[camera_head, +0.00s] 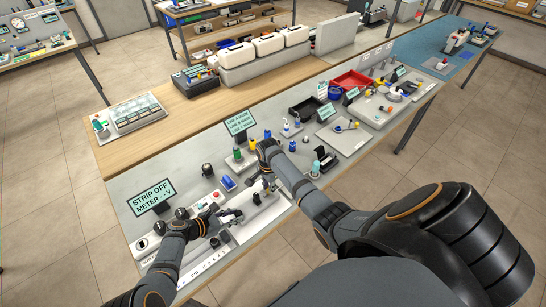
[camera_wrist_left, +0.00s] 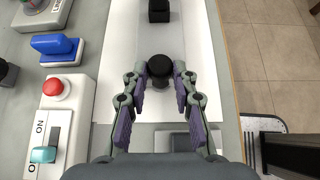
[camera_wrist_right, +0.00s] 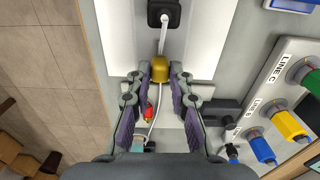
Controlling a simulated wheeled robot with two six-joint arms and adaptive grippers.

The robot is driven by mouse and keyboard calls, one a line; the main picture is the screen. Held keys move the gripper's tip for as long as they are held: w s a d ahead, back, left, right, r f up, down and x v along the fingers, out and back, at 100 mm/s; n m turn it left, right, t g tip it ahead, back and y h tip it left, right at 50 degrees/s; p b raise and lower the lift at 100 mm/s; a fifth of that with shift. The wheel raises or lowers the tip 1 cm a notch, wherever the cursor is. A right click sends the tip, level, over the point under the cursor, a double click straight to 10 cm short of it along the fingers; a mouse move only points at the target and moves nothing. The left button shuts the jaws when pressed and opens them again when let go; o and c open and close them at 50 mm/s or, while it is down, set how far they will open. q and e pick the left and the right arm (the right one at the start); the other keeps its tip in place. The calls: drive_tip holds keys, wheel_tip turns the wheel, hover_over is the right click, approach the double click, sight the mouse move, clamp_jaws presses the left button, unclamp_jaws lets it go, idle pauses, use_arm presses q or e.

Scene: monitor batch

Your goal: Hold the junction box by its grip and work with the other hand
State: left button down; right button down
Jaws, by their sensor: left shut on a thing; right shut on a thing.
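My left gripper (camera_wrist_left: 158,90) is shut on a black round-topped grip (camera_wrist_left: 158,66) over a white mat. It shows at the front of the bench in the head view (camera_head: 236,215). A black block (camera_wrist_left: 159,10) stands ahead of it. My right gripper (camera_wrist_right: 160,80) is shut on a yellow cylindrical piece (camera_wrist_right: 160,68). A white cable runs from the yellow piece to a black square box (camera_wrist_right: 163,13); I cannot tell whether this is the junction box. In the head view the right gripper (camera_head: 262,182) is above the mat, to the right of the left one.
A red button (camera_wrist_left: 54,87), a switch panel and a blue block (camera_wrist_left: 54,44) lie left of the mat in the left wrist view. A panel with coloured knobs (camera_wrist_right: 288,124) is at the right in the right wrist view. A red piece (camera_wrist_right: 149,113) lies under the right gripper.

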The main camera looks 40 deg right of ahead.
drive_tip(key=shift+s+a+f, duration=0.15)
drive_tip(key=shift+s+f, duration=0.1)
drive_tip(key=shift+f, duration=0.05)
drive_tip(key=c, duration=1.1)
unclamp_jaws()
drive_tip(key=shift+w+r, duration=0.1)
drive_tip(key=shift+r, duration=0.25)
drive_tip(key=r, duration=1.2)
drive_tip(key=shift+s+a, duration=0.1)
drive_tip(key=shift+s, duration=0.25)
